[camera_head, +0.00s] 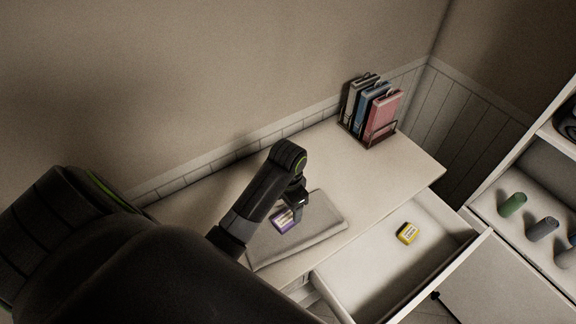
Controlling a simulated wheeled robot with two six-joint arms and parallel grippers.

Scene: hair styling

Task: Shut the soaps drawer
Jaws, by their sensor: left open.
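The drawer (347,278) under the white table top stands pulled out at the lower right. Inside it lies a small yellow box (407,233), with bare drawer floor around it. My left gripper (296,210) is open above the grey folded cloth (322,228) on the table. A small purple box (283,221) is at its fingertips, on or just above the cloth; I cannot tell if they touch. The gripper is to the left of the drawer and apart from it. My right gripper is not in view.
A dark rack (380,140) with grey, blue and red books stands at the table's back right. A white shelf unit (487,210) with green and grey cylinders is at the right, close to the open drawer's front. The table top right of the cloth is clear.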

